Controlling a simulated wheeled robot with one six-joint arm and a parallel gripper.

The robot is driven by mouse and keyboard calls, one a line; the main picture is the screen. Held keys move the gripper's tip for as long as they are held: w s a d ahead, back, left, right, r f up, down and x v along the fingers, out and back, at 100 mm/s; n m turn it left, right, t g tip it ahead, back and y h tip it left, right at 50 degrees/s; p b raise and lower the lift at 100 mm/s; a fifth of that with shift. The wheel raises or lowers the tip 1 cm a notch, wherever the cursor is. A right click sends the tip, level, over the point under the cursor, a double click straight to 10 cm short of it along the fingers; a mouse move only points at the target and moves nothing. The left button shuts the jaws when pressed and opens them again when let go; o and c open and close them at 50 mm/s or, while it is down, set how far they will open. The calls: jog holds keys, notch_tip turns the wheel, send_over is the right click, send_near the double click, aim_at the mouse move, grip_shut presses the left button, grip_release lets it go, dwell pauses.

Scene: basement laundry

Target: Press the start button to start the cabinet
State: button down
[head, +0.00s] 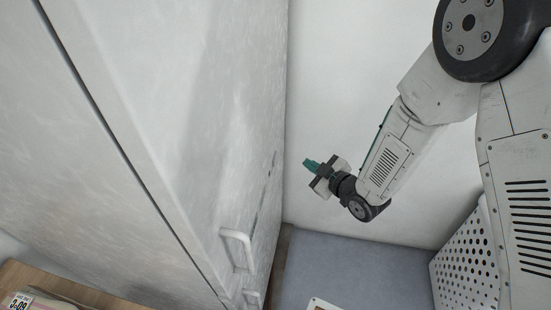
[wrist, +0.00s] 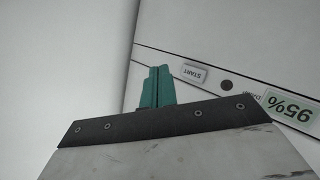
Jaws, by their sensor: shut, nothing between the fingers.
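The cabinet (head: 215,110) is a tall pale unit filling the left and middle of the head view, with white handles (head: 238,247) low on its front. In the wrist view its panel (wrist: 215,45) carries a light START button (wrist: 190,73), a dark round spot (wrist: 226,86) and a green display (wrist: 288,106) reading 95%, upside down. My gripper (head: 308,163) is shut and empty, with teal fingers pointing left toward the cabinet front. In the wrist view the fingertips (wrist: 159,70) appear just left of the START button. I cannot tell whether they touch the panel.
A white perforated basket (head: 462,262) stands on the grey-blue floor (head: 365,275) at lower right. A wooden surface (head: 60,285) with a price-tagged item (head: 28,302) is at lower left. A plain pale wall (head: 350,80) is behind my arm.

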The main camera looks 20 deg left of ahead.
jog(key=s+a, duration=0.1)
jog(key=a, duration=0.5)
jog(key=shift+s, duration=0.3)
jog(key=shift+a, duration=0.2)
dwell(1.6)
jog(key=shift+a, duration=0.3)
jog(key=shift+s+a, duration=0.15)
jog(key=shift+a, duration=0.25)
dwell(0.5)
jog(key=shift+d, duration=0.15)
jog(key=shift+w+d, duration=0.2)
jog(key=shift+d, duration=0.45)
jog(key=shift+w+d, duration=0.2)
jog(key=shift+d, duration=0.6)
jog(key=shift+w+d, duration=0.15)
jog(key=shift+d, duration=0.7)
jog(key=shift+w+d, duration=0.2)
jog(key=shift+d, duration=0.6)
